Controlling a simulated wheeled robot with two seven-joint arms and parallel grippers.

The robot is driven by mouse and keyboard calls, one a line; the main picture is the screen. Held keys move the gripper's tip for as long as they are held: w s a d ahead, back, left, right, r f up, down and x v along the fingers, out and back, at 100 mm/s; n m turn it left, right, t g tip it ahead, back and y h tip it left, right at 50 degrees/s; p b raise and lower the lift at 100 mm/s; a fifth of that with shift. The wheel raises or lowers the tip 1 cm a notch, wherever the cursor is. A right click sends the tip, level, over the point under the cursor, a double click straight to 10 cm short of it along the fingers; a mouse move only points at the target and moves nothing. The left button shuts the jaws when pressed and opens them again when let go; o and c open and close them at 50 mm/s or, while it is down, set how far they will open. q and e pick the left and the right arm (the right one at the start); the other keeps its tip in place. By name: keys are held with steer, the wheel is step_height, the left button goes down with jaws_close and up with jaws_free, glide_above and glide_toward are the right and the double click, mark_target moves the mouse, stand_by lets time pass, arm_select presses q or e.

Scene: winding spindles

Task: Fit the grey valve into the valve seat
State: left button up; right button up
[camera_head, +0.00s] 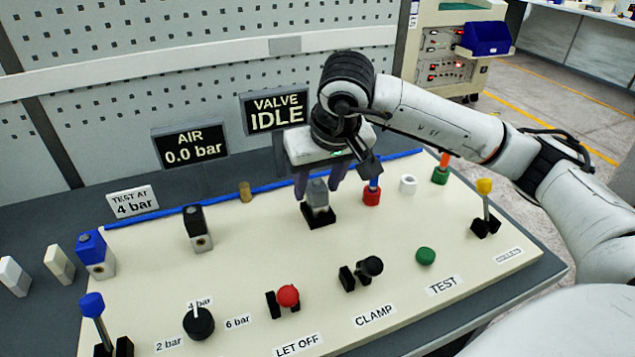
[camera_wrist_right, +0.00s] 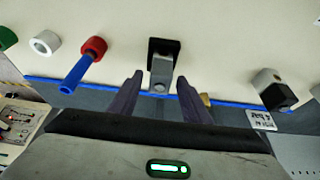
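The grey valve (camera_head: 318,194) stands upright on the black valve seat (camera_head: 318,219) near the back middle of the panel. In the right wrist view the valve (camera_wrist_right: 162,72) also shows at the black seat (camera_wrist_right: 163,47); I cannot tell how deep it sits. My right gripper (camera_head: 318,186) is over it from behind, its two dark purple fingers on either side of the valve. In the right wrist view the right gripper (camera_wrist_right: 159,79) is open, with gaps between both fingers and the valve. My left gripper is not in view.
A black-topped valve (camera_head: 197,229) and a blue-topped valve (camera_head: 95,254) stand to the left. A red socket with a blue pin (camera_head: 372,194) and a white ring (camera_head: 408,184) are close on the right. The sign (camera_head: 276,110) reads VALVE IDLE. Levers and buttons line the front.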

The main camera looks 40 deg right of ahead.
steer(key=shift+r, duration=0.55)
steer(key=v, duration=1.1)
steer(key=shift+s, duration=0.3)
steer(key=shift+a, duration=0.1)
